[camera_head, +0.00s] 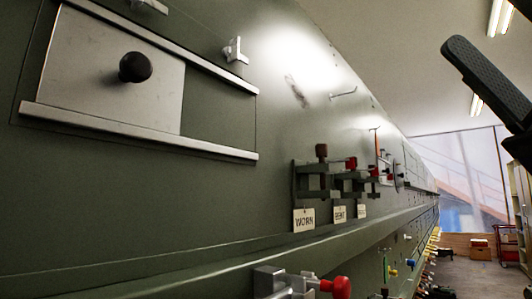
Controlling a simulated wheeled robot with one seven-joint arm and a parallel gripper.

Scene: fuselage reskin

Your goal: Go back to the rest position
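My gripper (488,84) shows only in part at the right edge, as a dark ribbed finger pointing up and left. It is in the air, apart from the green fuselage wall (215,205). The rest of it is cut off by the picture edge, so I cannot tell how far its fingers are apart or whether it holds anything.
A metal panel (95,75) with a black knob (135,67) sits between two rails on the wall. Tools hang on a rack (312,180) above tags reading WORN and BENT. A red-tipped clamp (335,287) juts out below. Floor (465,275) shows at right.

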